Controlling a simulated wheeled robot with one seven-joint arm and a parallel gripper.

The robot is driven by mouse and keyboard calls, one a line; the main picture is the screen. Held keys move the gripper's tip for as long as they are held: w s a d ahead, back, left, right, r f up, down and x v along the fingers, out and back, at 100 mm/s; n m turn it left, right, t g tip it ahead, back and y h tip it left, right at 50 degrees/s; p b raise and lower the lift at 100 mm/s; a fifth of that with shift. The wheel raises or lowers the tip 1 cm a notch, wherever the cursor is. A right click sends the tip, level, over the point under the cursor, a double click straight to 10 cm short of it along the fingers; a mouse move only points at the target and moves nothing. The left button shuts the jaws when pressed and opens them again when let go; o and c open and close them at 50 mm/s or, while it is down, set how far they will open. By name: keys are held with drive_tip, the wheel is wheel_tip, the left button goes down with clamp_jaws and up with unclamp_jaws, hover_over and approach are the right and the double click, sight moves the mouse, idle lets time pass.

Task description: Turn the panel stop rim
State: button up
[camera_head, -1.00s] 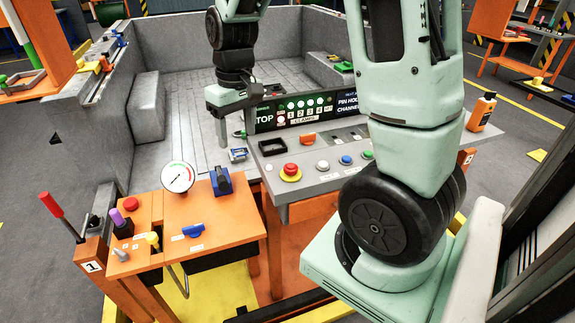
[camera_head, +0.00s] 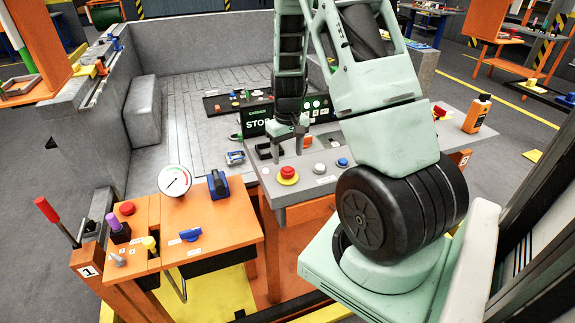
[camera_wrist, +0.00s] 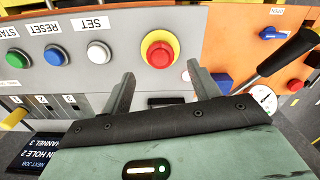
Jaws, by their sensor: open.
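The panel stop is a red mushroom button (camera_head: 288,171) with a yellow rim (camera_head: 287,180) on the near left part of the grey sloped panel (camera_head: 320,187). In the wrist view the red button (camera_wrist: 159,54) and its yellow rim (camera_wrist: 175,43) lie just past the fingertips, roughly centred between them. My gripper (camera_head: 288,150) is open and empty, with fingers pointing down, above and slightly behind the stop. Its two spread fingers (camera_wrist: 160,75) also show in the wrist view. They appear apart from the rim.
White (camera_head: 320,168) and blue (camera_head: 342,162) buttons sit right of the stop, with a green one (camera_wrist: 16,58) beyond. A dark display (camera_head: 257,120) stands behind the panel. An orange table with a dial gauge (camera_head: 174,181) is at left. A lever with a black handle (camera_wrist: 287,52) shows in the wrist view.

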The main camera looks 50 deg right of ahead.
sight(288, 168)
drive_tip(key=shift+f, duration=2.75)
drive_tip(key=c, duration=1)
